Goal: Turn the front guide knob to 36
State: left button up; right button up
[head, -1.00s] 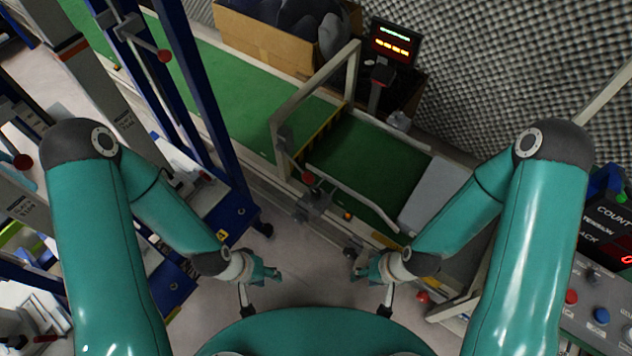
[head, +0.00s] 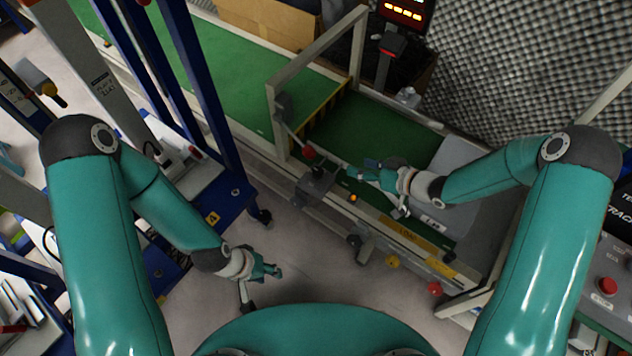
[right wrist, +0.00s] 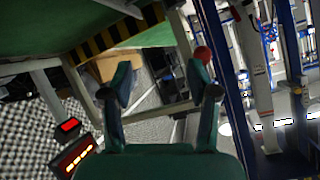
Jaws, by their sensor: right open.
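A red ball knob (head: 309,152) stands at the near side of the conveyor, above a grey bracket (head: 316,184). I cannot tell which fitting is the front guide knob, and no dial or number is readable there. My right gripper (head: 366,171) is over the conveyor's near edge, right of the red ball and apart from it in the head view. In the right wrist view, my right gripper (right wrist: 160,76) is open and empty, with a red ball (right wrist: 203,54) beside the right fingertip. My left gripper (head: 276,270) is low over the floor, away from the conveyor; its opening is unclear.
The green conveyor belt (head: 245,85) runs under a pale frame (head: 275,120). A yellow ball (head: 392,262) and another red ball (head: 434,288) sit along its near side. A lit display (head: 404,12) stands behind. Blue uprights (head: 205,85) stand left. Floor in front is clear.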

aim_at(319, 170)
pick_arm(q)
notch_tip(319, 170, down, 10)
jog(key=b, duration=0.8)
jog(key=shift+f, duration=0.2)
pick_arm(e)
jog(key=w+a+f+n+g+y, duration=0.1)
jog(key=a+f+n, duration=0.2)
jog(key=a, duration=0.1)
jog(key=w+a+f+n+g+y, duration=0.1)
jog(key=w+a+f+n, duration=0.1)
jog(key=a+f+n, duration=0.1)
jog(key=w+a+f+n+g+y, duration=0.1)
jog(key=a+f+n+g, duration=0.1)
jog(key=a, duration=0.3)
jog(key=shift+w+f+n, duration=0.35)
jog(key=shift+f+n, duration=0.05)
jog(key=shift+f, duration=0.1)
grip_shut()
